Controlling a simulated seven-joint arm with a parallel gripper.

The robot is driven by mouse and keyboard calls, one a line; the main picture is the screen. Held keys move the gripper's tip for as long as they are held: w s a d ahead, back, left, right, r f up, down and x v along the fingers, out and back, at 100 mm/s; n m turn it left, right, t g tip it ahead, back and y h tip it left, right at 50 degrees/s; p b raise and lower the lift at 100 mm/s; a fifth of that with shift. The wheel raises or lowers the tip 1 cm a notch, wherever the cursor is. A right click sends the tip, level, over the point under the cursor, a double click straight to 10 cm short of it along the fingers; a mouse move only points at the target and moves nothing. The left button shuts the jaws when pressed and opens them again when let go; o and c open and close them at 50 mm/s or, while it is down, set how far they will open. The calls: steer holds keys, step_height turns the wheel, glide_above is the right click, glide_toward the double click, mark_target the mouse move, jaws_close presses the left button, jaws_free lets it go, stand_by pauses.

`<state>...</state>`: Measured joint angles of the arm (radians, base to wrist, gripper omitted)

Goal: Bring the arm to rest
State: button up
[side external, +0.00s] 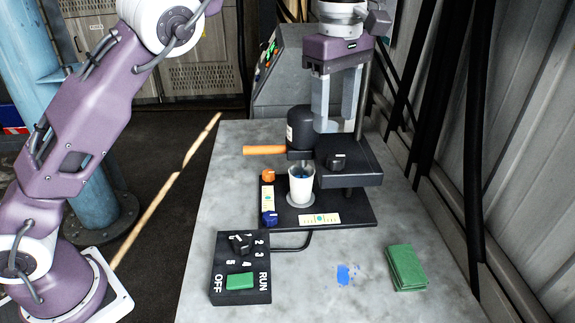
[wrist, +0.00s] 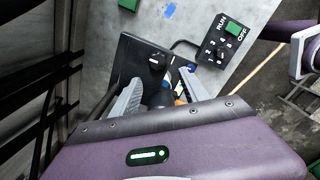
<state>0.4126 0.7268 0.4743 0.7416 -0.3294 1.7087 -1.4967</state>
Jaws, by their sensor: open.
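My gripper (side external: 336,122) has a purple body and two grey fingers pointing down, spread apart with nothing between them. It hangs over the disperser, beside the black motor head (side external: 300,130) and above the black block with a knob (side external: 336,161). Whether a finger touches the disperser I cannot tell. In the wrist view my open gripper (wrist: 162,84) spans part of the black disperser. An orange handle (side external: 263,150) sticks out left from the head. A white cup (side external: 302,186) stands upright on the disperser's black base (side external: 345,212).
A control box (side external: 240,290) with a dial and green switch sits at the table's front left. A green pad (side external: 406,268) lies front right, near a blue mark (side external: 347,274). A grey panel (side external: 275,78) stands behind. The corrugated wall and dark posts are close on the right.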

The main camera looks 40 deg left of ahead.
steer(key=s+a+r+m+t+h, duration=0.1)
steer(key=s+a+r+m, duration=0.25)
steer(key=s, duration=0.25)
steer(key=s+a+r+m+t+h, duration=0.1)
steer(key=s+a+r+m, duration=0.1)
steer(key=s+a+r, duration=0.3)
steer(key=s+a+f+m+t+y, duration=0.1)
steer(key=s+f+m, duration=0.4)
steer(key=s, duration=0.5)
steer(key=s+a+f+m+t+y, duration=0.1)
steer(key=s+f+m, duration=0.4)
steer(key=s, duration=0.5)
steer(key=shift+s+a+f+t, duration=0.15)
steer(key=shift+a+f+t, duration=0.25)
steer(key=shift+a+t, duration=0.35)
